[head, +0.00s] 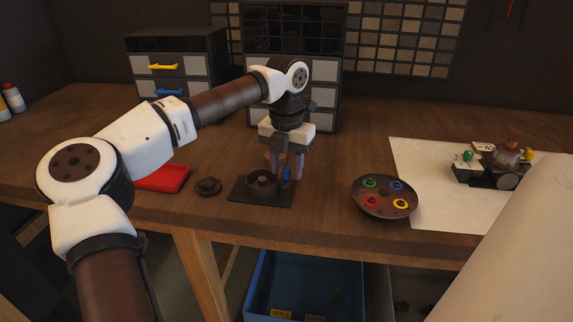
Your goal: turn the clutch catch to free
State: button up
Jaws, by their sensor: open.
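A round dark clutch housing (262,184) stands on a flat black base plate (246,199) near the front middle of the workbench. A small blue upright piece (286,174) stands at the right side of the housing; it looks like the clutch catch, but its setting is too small to tell. My gripper (287,172) points down over the right part of the fixture. Its two fingers are apart, one on either side of the blue piece as seen here. I cannot tell whether they touch it. The fingers partly hide the back of the housing.
A red tray (164,178) and a dark knob-like part (208,186) lie to the left. A round plate with coloured rings (384,212) lies to the right. White paper (425,165) bears a small mechanism (503,165). Drawer cabinets (185,88) stand behind. A blue bin (262,302) sits below.

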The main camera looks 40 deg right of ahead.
aim_at(287, 168)
notch_tip(287, 168, up, 14)
jog(key=b, duration=0.1)
dwell(0.4)
jog(key=shift+f, duration=0.1)
